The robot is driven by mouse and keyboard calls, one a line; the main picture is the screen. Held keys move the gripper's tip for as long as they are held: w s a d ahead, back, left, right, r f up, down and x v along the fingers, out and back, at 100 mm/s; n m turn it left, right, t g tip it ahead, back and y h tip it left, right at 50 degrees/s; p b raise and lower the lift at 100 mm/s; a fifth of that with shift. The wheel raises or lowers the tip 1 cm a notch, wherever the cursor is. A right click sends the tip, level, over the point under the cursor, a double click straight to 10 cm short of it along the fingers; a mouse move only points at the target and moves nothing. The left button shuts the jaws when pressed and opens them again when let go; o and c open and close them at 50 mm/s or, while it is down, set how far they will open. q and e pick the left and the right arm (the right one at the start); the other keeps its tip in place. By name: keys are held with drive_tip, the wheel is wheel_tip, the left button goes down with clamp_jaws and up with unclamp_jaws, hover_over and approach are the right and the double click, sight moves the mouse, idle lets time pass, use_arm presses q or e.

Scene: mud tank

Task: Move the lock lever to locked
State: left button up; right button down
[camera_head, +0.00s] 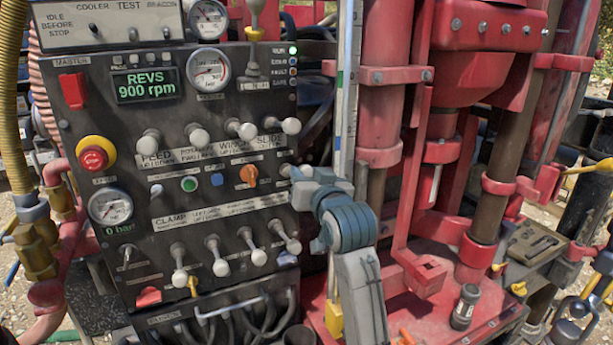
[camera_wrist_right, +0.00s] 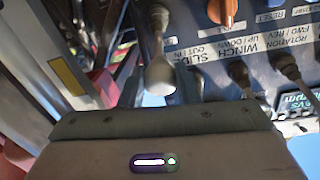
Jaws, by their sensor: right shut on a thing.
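A lever with a white rounded knob (camera_wrist_right: 160,75) shows in the right wrist view, its dark shaft running up the picture to the panel. I take it for the lock lever; its own label is not readable. My right gripper (camera_wrist_right: 158,88) is shut on this knob, with a grey finger on each side. In the head view my right gripper (camera_head: 290,172) is at the right edge of the black control panel (camera_head: 130,262), right of the orange knob (camera_head: 249,174). My left gripper is not in view.
White-knobbed levers stand above (camera_head: 291,126) and below (camera_head: 292,246) my gripper. A red emergency button (camera_head: 93,159) and gauges are on the left. Red drill machinery (camera_head: 380,90) rises close on the right.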

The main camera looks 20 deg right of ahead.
wheel_tip(320, 180, down, 8)
drive_tip(key=t+b, duration=0.4)
drive_tip(key=b, duration=0.7)
drive_tip(key=shift+s+r+h+b, duration=0.2)
drive_tip(key=shift+r+h+b, duration=0.1)
drive_tip(key=shift+b, duration=0.1)
drive_tip(key=shift+f, duration=0.1)
drive_tip(key=c, duration=1.4)
unclamp_jaws()
drive_tip(key=shift+o, duration=0.2)
drive_tip(key=shift+w, duration=0.15)
drive_tip(key=b+v, duration=0.4)
drive_tip(key=v, duration=0.6)
drive_tip(key=shift+s+f, duration=0.25)
drive_tip(key=shift+s, duration=0.1)
